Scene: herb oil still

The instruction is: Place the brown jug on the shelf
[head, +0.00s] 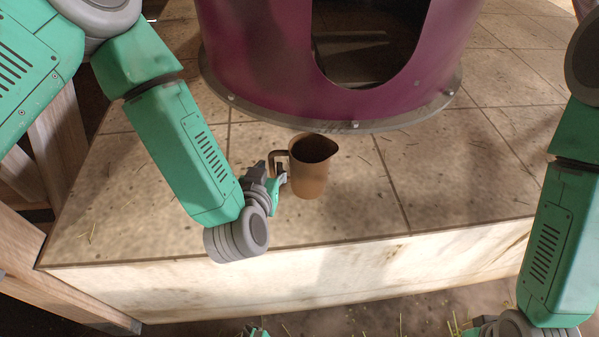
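The brown jug (309,172) is upright over the tiled top of the stone platform, in front of the purple still. Its spout points right and its handle (277,160) points left. I cannot tell for sure whether its base touches the tiles. My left gripper (279,182) is at the handle, with its fingers close against it. The wrist and fingers overlap there, so whether they are closed on the handle is unclear. My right gripper (477,328) is mostly cut off at the bottom edge, away from the jug. No shelf can be clearly made out.
The purple still (260,60) with a dark arched opening and a bolted metal base ring (355,124) stands just behind the jug. The tiled platform (450,190) is clear to the right and ends at a pale front wall (400,265). Wooden framing (60,145) stands at the left.

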